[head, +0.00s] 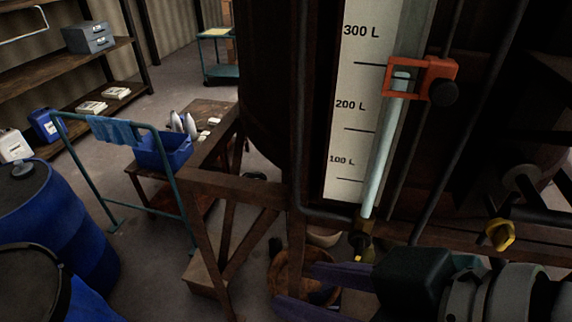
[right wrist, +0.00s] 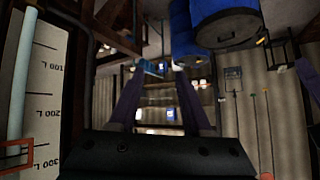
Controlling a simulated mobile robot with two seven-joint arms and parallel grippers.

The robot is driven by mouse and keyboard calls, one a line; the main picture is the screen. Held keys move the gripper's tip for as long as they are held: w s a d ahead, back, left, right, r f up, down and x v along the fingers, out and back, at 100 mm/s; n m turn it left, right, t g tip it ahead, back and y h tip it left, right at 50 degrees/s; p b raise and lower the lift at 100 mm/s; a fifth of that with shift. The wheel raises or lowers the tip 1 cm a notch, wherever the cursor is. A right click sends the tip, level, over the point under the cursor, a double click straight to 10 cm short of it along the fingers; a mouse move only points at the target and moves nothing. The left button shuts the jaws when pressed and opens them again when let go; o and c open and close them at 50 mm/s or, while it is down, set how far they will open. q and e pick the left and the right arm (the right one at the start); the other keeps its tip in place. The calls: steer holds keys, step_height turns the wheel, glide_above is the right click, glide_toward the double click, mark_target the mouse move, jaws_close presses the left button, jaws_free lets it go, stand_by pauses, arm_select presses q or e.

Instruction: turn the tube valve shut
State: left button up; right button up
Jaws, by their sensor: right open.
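The sight tube (head: 383,150) is pale blue and stands upright in front of a white litre scale (head: 351,100). The small tube valve (head: 361,243), dark with a brassy top, sits at the tube's foot. How its handle is turned is too small to tell. My right gripper (head: 293,285) comes in from the lower right with its purple fingers apart and empty. It is below and left of the valve in the head view, not visibly touching it. In the right wrist view the open fingers (right wrist: 158,70) show, and the tube (right wrist: 20,80) is at the left edge. My left gripper is out of view.
An orange clamp (head: 421,78) with a black knob rides on the tube. A yellow handle (head: 500,234) is at the right. The vat's rusty frame (head: 240,187) borders the work area. Blue drums (head: 55,225) stand at the left, and a blue bin (head: 163,152) behind.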

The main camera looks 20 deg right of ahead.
steer(key=w+a+f+t+y+b, duration=0.2)
steer(key=w+a+f+t+b, duration=0.25)
steer(key=b, duration=0.25)
steer(key=m+t+h+b, duration=0.3)
steer(key=m+h+b, duration=0.8)
steer(key=h+b, duration=0.45)
glide_toward(361, 248)
steer(key=shift+g+h, duration=0.35)
steer(key=shift+h, duration=0.2)
steer(key=x, duration=0.3)
steer(key=p+x, duration=0.1)
steer(key=x, duration=0.4)
steer(key=shift+w+a+f, duration=0.1)
steer(key=shift+w+a, duration=0.05)
steer(key=shift+w, duration=0.3)
steer(key=shift+c, duration=0.4)
jaws_close()
